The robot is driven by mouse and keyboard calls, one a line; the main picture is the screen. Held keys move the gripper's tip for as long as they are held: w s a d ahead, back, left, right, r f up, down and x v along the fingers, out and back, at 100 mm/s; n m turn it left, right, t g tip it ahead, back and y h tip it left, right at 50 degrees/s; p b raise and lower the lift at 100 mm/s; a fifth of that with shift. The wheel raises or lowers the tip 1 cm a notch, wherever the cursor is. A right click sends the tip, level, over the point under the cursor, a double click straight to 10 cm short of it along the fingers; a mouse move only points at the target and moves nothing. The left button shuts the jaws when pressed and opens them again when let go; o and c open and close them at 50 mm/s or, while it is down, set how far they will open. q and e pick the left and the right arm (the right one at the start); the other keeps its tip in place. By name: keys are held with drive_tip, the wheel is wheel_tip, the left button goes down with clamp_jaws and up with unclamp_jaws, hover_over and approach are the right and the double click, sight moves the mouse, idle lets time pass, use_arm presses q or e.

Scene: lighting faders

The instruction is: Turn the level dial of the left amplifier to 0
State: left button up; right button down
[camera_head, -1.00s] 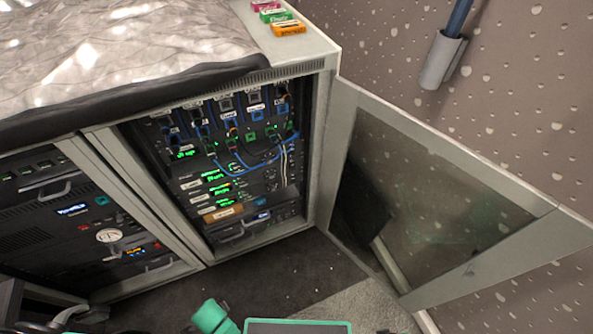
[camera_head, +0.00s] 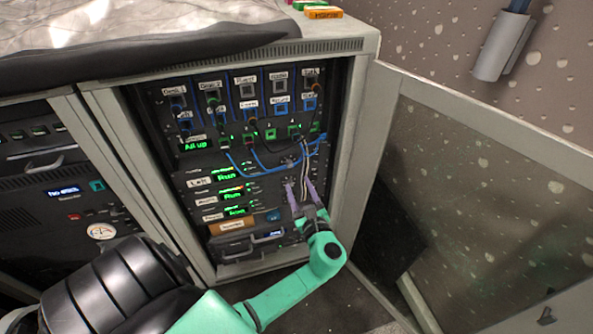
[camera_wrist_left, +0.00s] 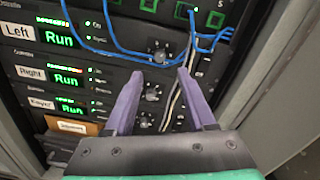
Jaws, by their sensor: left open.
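The left amplifier is the top unit of a stack in the open rack, with a "Left" label (camera_head: 199,181) and a green "Run" display (camera_head: 228,176). In the left wrist view its label (camera_wrist_left: 18,30) is at the upper left and its level dial (camera_wrist_left: 160,52) is near the top middle. The dial's exact setting is too small to read. My left gripper (camera_head: 302,187) is open, its purple fingers pointing at the stack. In the left wrist view the fingertips (camera_wrist_left: 160,74) are spread just below the left dial, nothing held between them. My right gripper is out of view.
The right amplifier's dial (camera_wrist_left: 152,92) and the keyer's dial (camera_wrist_left: 145,120) sit below. Blue cables (camera_head: 262,168) loop above, and pale cables (camera_wrist_left: 175,108) hang by the right finger. The open glass door (camera_head: 455,180) stands right of the rack.

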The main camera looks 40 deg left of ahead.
sight(290, 166)
use_arm(q)
drive_tip(key=x, duration=0.8)
drive_tip(key=shift+a+f+b, duration=0.1)
drive_tip(key=shift+b, duration=0.3)
clamp_jaws()
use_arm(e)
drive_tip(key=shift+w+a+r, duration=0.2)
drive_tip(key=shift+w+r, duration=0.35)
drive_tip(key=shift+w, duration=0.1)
use_arm(q)
drive_tip(key=shift+f, duration=0.1)
